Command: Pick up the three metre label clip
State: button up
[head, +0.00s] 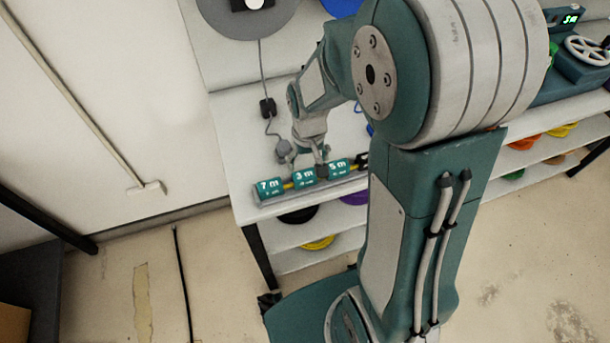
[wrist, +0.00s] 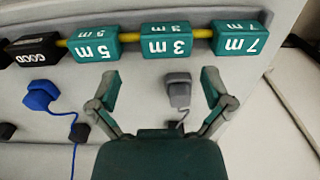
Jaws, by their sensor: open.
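The three metre label clip (head: 303,178) is a teal block marked "3 m" on a yellow rod at the shelf's front edge. It sits between the "7 m" clip (head: 269,187) and the "5 m" clip (head: 341,168). In the wrist view the 3 m clip (wrist: 167,40) appears upside down, ahead of my gripper (wrist: 162,86) and roughly centred between its fingers. My gripper is open and empty, apart from the clip. It also shows in the head view (head: 306,156), close behind the clip row.
A grey plug (wrist: 178,92) with a cord lies below the open fingers in the wrist view. A blue plug (wrist: 42,95) and a black "GOOD" clip (wrist: 34,50) are at the left. A dark device (head: 585,60) stands at the far right.

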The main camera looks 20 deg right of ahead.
aim_at(303, 175)
jog(key=f, duration=0.3)
jog(key=a+f, duration=0.1)
jog(key=f, duration=0.2)
jog(key=shift+w+a, duration=0.1)
jog(key=shift+w, duration=0.1)
jog(key=shift+f, duration=0.4)
jog(key=shift+d+f, duration=0.1)
jog(key=shift+d, duration=0.2)
jog(key=shift+a, duration=0.15)
jog(key=c, duration=0.7)
